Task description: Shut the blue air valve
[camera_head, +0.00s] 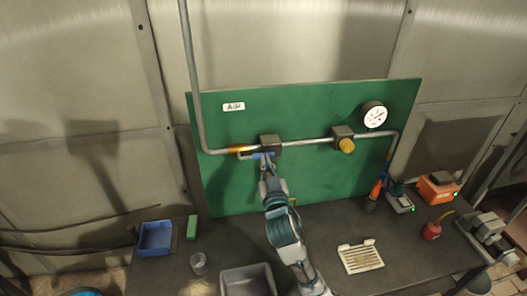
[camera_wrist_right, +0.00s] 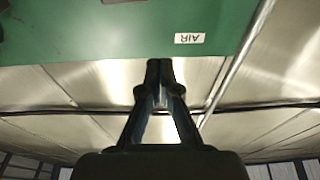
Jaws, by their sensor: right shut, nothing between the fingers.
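The air valve has a dark block body (camera_head: 270,140) on the grey pipe of the green board. Its blue handle (camera_head: 257,155) shows just under the body, lying roughly along the pipe and partly hidden by my gripper. My right gripper (camera_head: 267,166) is shut and empty, its tips at or very near the handle; I cannot tell whether they touch. In the wrist view the closed fingers (camera_wrist_right: 159,66) point toward the board, and the handle is not recognisable there. My left gripper is not in view.
A white AIR label (camera_head: 234,107) is above the pipe, and also shows in the wrist view (camera_wrist_right: 189,38). A yellow knob (camera_head: 347,146) and a gauge (camera_head: 375,114) are to the right. The bench holds a blue bin (camera_head: 156,238), a grey tray (camera_head: 247,281) and a cream slotted tray (camera_head: 361,258).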

